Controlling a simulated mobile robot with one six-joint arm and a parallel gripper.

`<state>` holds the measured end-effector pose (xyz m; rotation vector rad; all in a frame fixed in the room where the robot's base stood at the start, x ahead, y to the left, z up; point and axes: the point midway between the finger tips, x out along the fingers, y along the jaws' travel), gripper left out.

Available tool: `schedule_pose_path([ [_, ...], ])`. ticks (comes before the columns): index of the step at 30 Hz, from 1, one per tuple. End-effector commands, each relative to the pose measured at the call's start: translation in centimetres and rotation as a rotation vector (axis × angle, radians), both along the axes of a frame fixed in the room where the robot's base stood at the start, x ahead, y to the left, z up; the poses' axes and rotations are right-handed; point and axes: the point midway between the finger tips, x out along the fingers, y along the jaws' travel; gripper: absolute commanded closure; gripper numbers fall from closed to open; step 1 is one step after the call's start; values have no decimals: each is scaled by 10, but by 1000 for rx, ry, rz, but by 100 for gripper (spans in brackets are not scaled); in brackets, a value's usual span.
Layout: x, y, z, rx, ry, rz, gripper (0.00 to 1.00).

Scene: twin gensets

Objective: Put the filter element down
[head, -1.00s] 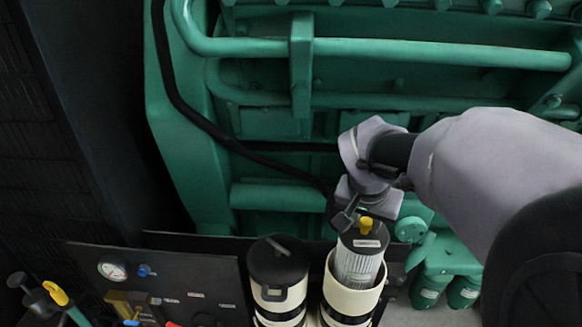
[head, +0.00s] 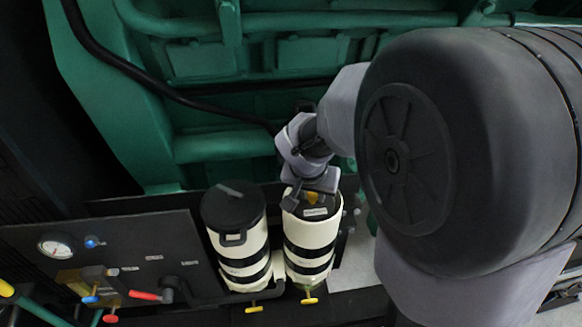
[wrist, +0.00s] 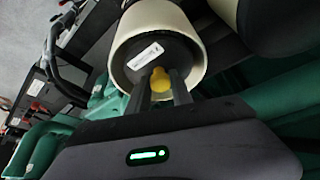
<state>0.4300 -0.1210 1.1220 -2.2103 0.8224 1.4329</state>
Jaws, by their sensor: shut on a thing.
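The filter element shows only its dark top cap (wrist: 142,62) with a white label and a yellow knob (wrist: 158,82). It sits inside the open cream filter housing (wrist: 118,55), with the cap around rim level; its pleated body is hidden. In the head view, the cap (head: 318,212) shows at the mouth of the right-hand housing (head: 306,262), which has black bands. My gripper (wrist: 160,88) is shut on the filter element by its yellow knob, directly above the housing. In the head view, my gripper (head: 304,195) partly covers the cap.
A second cream housing (head: 240,250) with a black lid (head: 233,207) stands close on the left. A dark panel (head: 120,252) with a gauge (head: 55,246) and valve handles lies further left. The green engine (head: 190,140) rises behind. Yellow drain handles (head: 309,301) show below the housings.

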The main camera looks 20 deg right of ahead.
Motion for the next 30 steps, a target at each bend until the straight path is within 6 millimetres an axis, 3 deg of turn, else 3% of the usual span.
schedule_pose_path([
  [7,0,0,-6,0,-1,-1,100],
  [8,0,0,-6,0,0,-1,70],
  [11,0,0,-5,0,0,-1,52],
  [21,0,0,0,0,0,0,52],
  [23,-1,1,10,-1,-2,0,52],
  [30,-22,20,74,-1,-5,1,52],
])
